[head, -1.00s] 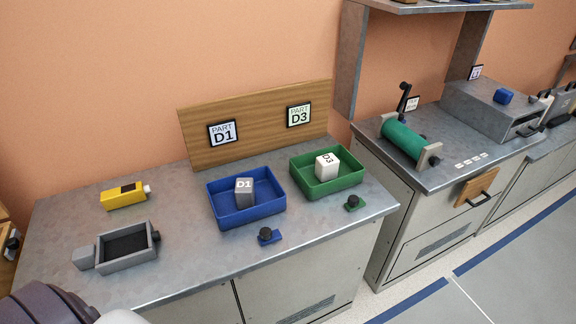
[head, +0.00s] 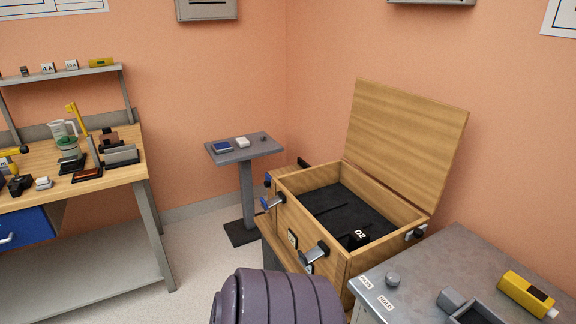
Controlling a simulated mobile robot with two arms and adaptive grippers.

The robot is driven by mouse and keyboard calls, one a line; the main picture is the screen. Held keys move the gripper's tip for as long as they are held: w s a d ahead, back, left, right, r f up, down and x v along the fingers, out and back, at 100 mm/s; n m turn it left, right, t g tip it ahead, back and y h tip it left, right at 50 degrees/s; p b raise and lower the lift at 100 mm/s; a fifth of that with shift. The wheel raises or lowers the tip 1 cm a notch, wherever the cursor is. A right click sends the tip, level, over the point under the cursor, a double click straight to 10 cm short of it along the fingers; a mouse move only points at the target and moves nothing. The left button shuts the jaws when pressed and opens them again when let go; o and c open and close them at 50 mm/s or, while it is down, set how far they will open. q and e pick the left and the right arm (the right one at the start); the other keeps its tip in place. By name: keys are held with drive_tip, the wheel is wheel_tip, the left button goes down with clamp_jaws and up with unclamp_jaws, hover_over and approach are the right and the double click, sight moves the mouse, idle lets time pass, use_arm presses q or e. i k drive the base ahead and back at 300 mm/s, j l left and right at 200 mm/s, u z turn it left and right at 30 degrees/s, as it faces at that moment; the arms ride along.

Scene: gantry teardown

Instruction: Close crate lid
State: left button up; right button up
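The wooden crate (head: 285,215) stands in the corner beside the metal counter. Its lid (head: 404,140) is open and stands up, leaning back at the crate's rear edge. Inside the crate is a dark lining with a black block marked D2 (head: 357,237) near the front right. Latches with dark handles (head: 315,252) sit on the crate's front, and another latch (head: 416,231) is at the right side. A purple-grey segment of my own arm is at the bottom centre. Neither gripper shows in the head view.
A metal counter (head: 428,266) at the right holds a yellow device (head: 527,294), a grey tray (head: 478,315) and a small knob (head: 393,279). A small pedestal table (head: 245,148) stands behind the crate's left. A wooden workbench (head: 110,178) with tools is at the left. Floor is free between them.

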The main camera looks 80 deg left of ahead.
sight(409, 142)
drive_tip(key=u, duration=2.15)
